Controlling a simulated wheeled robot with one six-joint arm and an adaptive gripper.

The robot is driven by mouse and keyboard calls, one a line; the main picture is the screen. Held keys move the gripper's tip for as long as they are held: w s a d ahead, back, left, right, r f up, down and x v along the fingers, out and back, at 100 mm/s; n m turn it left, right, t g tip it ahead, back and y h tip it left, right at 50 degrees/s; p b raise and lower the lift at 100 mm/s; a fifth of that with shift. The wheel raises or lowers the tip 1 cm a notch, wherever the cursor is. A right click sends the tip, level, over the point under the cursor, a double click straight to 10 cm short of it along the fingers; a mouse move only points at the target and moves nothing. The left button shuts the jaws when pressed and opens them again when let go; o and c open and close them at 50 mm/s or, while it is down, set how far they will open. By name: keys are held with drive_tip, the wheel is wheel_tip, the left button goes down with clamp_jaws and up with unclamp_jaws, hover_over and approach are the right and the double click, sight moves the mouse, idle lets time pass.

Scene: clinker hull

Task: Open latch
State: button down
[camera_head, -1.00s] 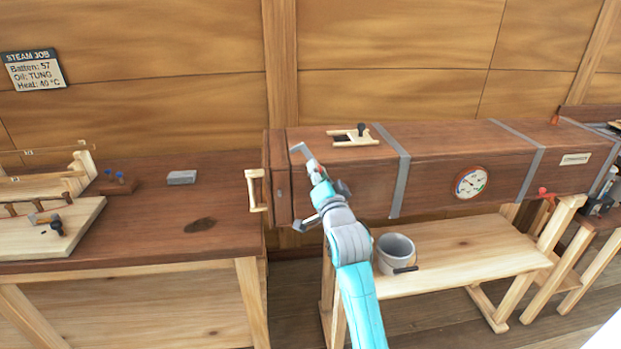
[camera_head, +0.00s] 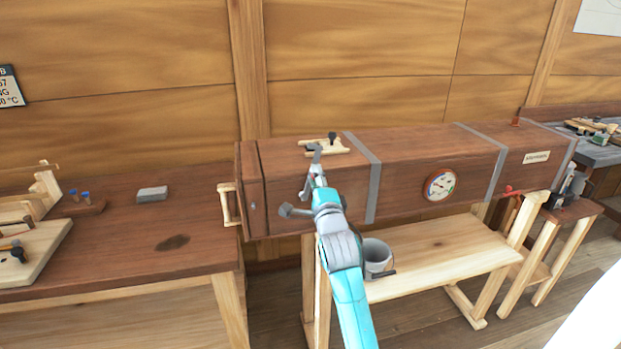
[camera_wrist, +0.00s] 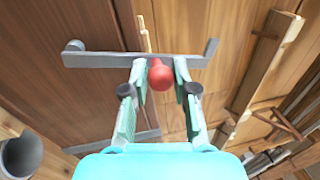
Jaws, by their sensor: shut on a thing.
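The latch is a grey metal bar (camera_head: 316,154) on the front of the long brown wooden box (camera_head: 410,165), near its left end. In the wrist view the bar (camera_wrist: 105,60) runs across the picture, with a round end at left and a bent tip at right. Its red knob (camera_wrist: 160,76) sits between my fingers. My gripper (camera_head: 318,182) is shut on this knob; in the wrist view my gripper (camera_wrist: 160,78) has a finger on each side. The end door (camera_head: 250,190) with its pale handle (camera_head: 226,204) sits against the box. My gripper hides part of the bar in the head view.
A workbench (camera_head: 120,235) with a grey block (camera_head: 152,194) stands at left. A round gauge (camera_head: 440,185) is on the box front. A pale wooden slide (camera_head: 325,147) is on top.

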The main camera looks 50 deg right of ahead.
drive_tip(key=shift+s+d+f+m, duration=0.15)
drive_tip(key=shift+d+m, duration=0.1)
drive_tip(key=shift+m, duration=0.25)
drive_tip(key=c, duration=0.9)
unclamp_jaws()
drive_tip(key=v, duration=1.2)
drive_tip(key=shift+a, duration=0.15)
